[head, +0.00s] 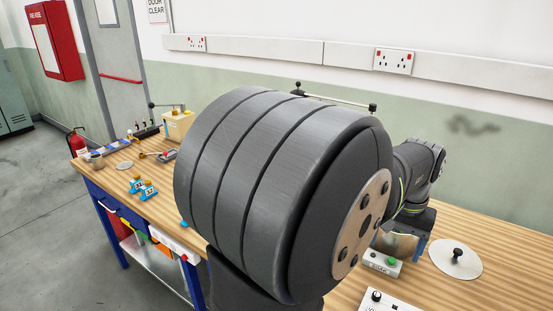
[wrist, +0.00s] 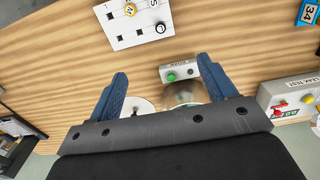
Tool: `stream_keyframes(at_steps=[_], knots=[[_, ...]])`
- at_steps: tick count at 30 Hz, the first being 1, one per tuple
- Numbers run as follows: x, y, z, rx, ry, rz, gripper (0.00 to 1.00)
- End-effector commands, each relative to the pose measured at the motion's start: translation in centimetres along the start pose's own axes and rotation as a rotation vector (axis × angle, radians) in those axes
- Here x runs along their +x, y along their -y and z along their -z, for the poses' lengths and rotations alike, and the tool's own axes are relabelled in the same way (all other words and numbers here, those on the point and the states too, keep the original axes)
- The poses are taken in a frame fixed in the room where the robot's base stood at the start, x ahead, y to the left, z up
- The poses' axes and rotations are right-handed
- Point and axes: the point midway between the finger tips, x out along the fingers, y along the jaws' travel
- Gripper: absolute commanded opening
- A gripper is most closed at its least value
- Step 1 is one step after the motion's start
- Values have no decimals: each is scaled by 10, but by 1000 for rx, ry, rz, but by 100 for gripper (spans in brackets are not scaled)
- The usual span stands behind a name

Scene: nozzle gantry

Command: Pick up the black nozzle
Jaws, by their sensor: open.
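A white board (wrist: 138,24) with square holes and letters lies on the wooden bench at the top of the wrist view. A dark, ring-shaped piece with a pale centre, which looks like the black nozzle (wrist: 160,28), stands at its right side.
A grey box with a green button (wrist: 171,77) sits between the fingers in the wrist view, beside a rounded metallic part (wrist: 183,95). A leak test box (wrist: 290,100) is at the right. A pale disc with a black knob (head: 457,252) lies on the bench.

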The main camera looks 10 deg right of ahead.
Motion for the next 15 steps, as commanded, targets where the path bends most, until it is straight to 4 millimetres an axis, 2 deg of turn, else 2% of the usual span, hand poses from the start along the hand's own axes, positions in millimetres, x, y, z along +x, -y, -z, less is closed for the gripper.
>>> stream_keyframes(at_steps=[1, 4, 15], knots=[[0, 0, 0, 0, 0, 0, 67], [0, 0, 0, 0, 0, 0, 47], [0, 0, 0, 43, 0, 0, 46]])
